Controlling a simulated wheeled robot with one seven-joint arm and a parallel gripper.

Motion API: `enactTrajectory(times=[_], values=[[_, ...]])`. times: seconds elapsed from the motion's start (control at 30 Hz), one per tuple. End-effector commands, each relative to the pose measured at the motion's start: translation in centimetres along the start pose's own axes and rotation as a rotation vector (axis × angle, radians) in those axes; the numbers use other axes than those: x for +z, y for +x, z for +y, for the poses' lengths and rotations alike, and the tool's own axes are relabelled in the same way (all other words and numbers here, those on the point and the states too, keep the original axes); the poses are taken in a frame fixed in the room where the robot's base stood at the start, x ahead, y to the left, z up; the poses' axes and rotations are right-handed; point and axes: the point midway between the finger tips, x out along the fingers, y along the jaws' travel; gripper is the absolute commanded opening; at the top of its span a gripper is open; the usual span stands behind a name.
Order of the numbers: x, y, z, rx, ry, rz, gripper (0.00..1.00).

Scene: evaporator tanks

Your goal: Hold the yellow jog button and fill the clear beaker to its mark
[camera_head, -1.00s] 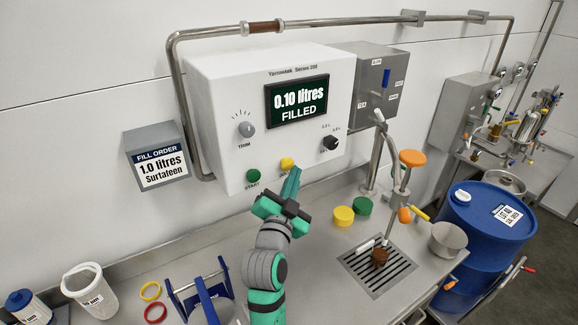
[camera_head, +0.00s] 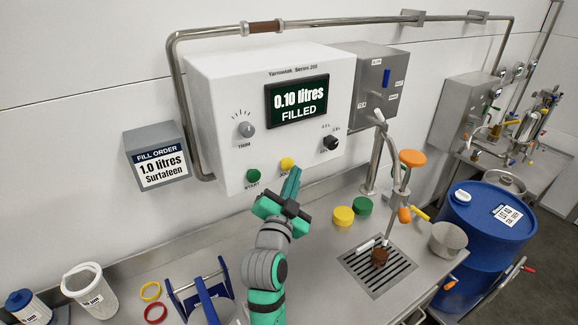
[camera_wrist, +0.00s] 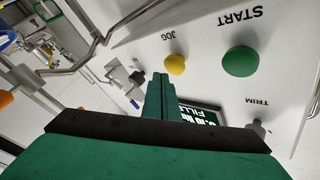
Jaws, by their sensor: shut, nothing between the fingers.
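The yellow jog button (camera_head: 286,163) is on the lower front of the white filler box, right of the green START button (camera_head: 253,176). My gripper (camera_head: 294,172) is shut and empty, its tips just beside the jog button. In the wrist view the tips (camera_wrist: 160,77) show close to the yellow button (camera_wrist: 175,64); I cannot tell if they touch. The display (camera_head: 298,100) reads "0.10 litres FILLED".
A sign (camera_head: 158,165) reads "FILL ORDER 1.0 litres Surtafeen". A blue rack (camera_head: 200,292) stands left of my arm, and a blue drum (camera_head: 485,225) stands at the right.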

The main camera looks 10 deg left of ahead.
Motion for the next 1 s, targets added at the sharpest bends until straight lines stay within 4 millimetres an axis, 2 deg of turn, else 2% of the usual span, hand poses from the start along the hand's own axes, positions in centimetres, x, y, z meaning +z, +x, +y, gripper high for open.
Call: enactTrajectory(times=[1.0], values=[[0.35, 0.57, -0.45, 0.000, 0.000, 0.001, 0.00]])
